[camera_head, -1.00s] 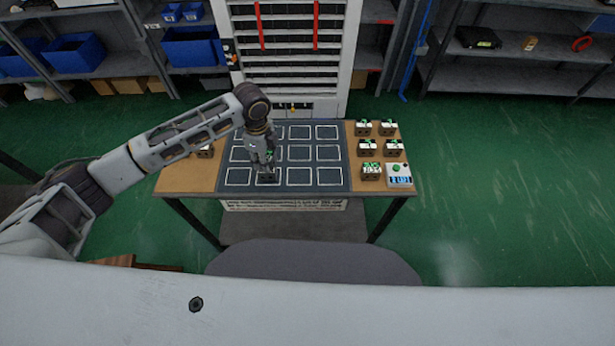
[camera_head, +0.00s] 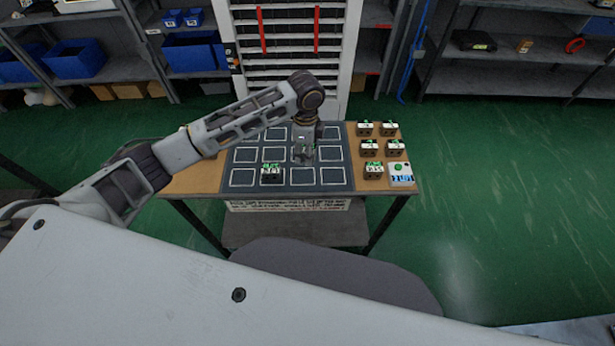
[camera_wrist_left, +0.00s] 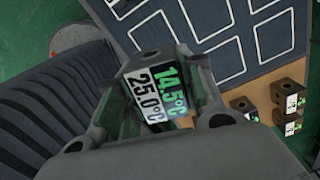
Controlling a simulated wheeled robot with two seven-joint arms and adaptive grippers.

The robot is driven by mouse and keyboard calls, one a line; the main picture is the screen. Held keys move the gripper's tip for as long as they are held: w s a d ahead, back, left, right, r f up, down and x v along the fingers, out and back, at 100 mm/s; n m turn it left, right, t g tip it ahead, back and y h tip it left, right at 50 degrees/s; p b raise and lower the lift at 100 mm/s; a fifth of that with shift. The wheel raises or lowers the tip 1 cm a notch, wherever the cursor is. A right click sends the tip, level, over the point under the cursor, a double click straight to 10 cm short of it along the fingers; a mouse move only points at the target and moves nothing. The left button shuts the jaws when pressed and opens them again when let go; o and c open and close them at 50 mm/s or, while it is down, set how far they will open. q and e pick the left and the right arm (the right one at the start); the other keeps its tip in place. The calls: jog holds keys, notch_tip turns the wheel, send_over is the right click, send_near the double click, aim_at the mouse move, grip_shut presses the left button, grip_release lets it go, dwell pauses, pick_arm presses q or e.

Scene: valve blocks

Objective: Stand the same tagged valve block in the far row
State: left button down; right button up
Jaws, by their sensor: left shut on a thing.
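My left gripper (camera_head: 304,160) is over the middle row of the dark gridded mat (camera_head: 288,163), around its third column. In the left wrist view it is shut on a dark valve block (camera_wrist_left: 150,62) with a tag reading 14.5°C in green and 25.0°C in black. In the head view the held block is hard to make out. Another tagged valve block (camera_head: 271,174) stands upright in the near row, second column. The far row (camera_head: 275,134) is partly hidden by my left arm; its visible cells look empty. My right gripper is not in view.
A tall slatted rack (camera_head: 288,60) stands behind the table. Other near-row cells look free.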

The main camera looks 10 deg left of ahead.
pick_arm(q)
jog(key=shift+s+a+r+n, duration=0.1)
jog(key=shift+a+n, duration=0.2)
jog(key=shift+n, duration=0.35)
jog(key=shift+s+a+n, duration=0.1)
jog(key=shift+a+n, duration=0.15)
jog(key=shift+n, duration=0.4)
send_over(303, 176)
jog(key=shift+f, duration=3.15)
jog(key=shift+f, duration=0.1)
jog(key=shift+f, duration=1.8)
jog(key=c, duration=0.9)
grip_release()
jog(key=shift+f, duration=0.1)
